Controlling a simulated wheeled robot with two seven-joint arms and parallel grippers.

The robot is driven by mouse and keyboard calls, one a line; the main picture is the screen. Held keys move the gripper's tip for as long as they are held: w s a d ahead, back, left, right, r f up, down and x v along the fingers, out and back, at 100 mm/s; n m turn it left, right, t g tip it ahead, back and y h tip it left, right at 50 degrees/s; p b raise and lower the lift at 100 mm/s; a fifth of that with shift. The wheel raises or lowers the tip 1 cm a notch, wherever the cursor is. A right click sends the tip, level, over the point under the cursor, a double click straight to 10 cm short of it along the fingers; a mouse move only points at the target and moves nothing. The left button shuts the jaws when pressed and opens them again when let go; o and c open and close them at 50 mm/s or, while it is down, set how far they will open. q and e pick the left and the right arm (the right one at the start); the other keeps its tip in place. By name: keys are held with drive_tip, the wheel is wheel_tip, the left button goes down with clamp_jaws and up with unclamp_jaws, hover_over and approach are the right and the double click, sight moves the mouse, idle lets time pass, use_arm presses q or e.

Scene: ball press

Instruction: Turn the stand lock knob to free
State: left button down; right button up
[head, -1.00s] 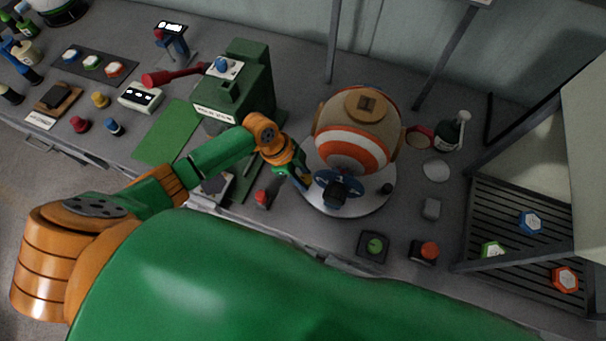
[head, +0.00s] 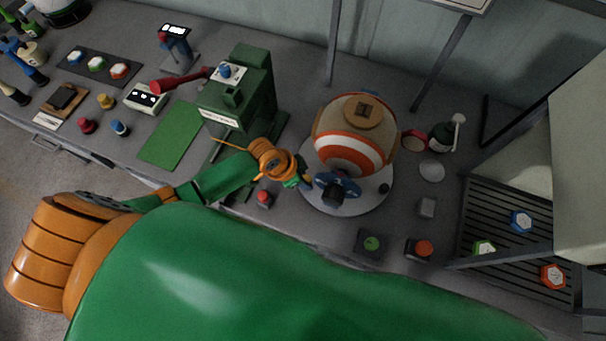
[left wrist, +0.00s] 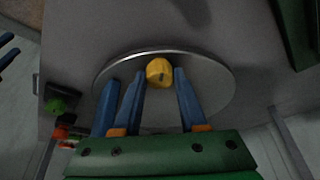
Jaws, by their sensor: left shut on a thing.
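The round pale stand (head: 378,203) carries the orange-and-white striped ball (head: 345,150) in the head view. My left gripper (head: 305,184) is low at the left edge of the stand, beside the blue wheel with a dark hub (head: 337,190). In the left wrist view a yellow knob (left wrist: 159,72) sits between the blue fingertips of my left gripper (left wrist: 160,80), over the grey disc (left wrist: 222,90). The gripper is shut on this knob. In the head view the knob is hidden. Blue finger-like shapes at the wrist view's left edge may be my right gripper (left wrist: 8,48).
A green press (head: 240,100) with a red lever stands left of the ball. A red button (head: 263,198) is near my left gripper. A green button (head: 372,243) and an orange-red button (head: 424,248) are at the front. A slatted tray (head: 500,205) is at the right.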

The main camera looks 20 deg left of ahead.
use_arm(q)
drive_tip(key=n+t+y, duration=0.1)
drive_tip(key=n, duration=0.3)
drive_tip(key=shift+d+n, duration=0.15)
drive_tip(key=shift+n, duration=0.25)
drive_tip(key=shift+n+y, duration=0.3)
drive_tip(key=shift+y, duration=0.1)
drive_tip(key=shift+c, duration=2.3)
unclamp_jaws()
drive_tip(key=v, duration=0.7)
drive_tip(key=shift+s, duration=0.15)
